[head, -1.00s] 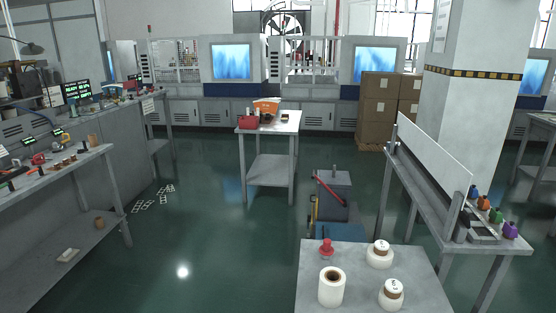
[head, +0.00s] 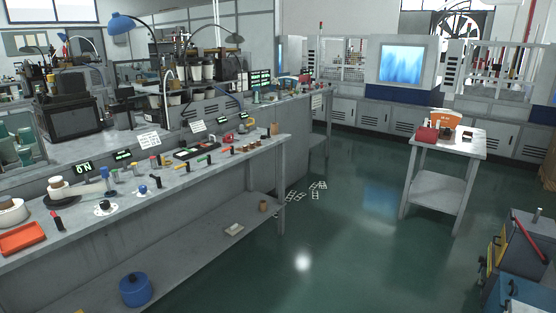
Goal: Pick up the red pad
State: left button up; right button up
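A flat orange-red pad-like thing (head: 22,239) lies near the front edge of the long grey workbench (head: 200,185) at the far left. Its left end reaches the picture's edge. A red box-shaped thing (head: 427,134) sits on the small grey table (head: 463,146) at the right; I cannot tell its exact kind. Neither of my grippers shows in the head view.
A white roll-like thing (head: 12,211) stands just behind the orange-red pad. Knobs, small tools and lit displays line the bench. A blue pot (head: 135,289) stands on the lower shelf. A cart (head: 525,250) stands lower right.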

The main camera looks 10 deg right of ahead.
aim_at(468, 134)
jog(key=i+j+z, duration=0.1)
jog(key=i+z, duration=0.15)
jog(key=i, duration=0.2)
jog(key=i+j+z, duration=0.2)
jog(key=i, duration=0.2)
jog(key=i+l+z, duration=0.2)
jog(key=i+z, duration=0.15)
jog(key=i, duration=0.45)
jog(key=i+z, duration=0.35)
jog(key=i, duration=0.4)
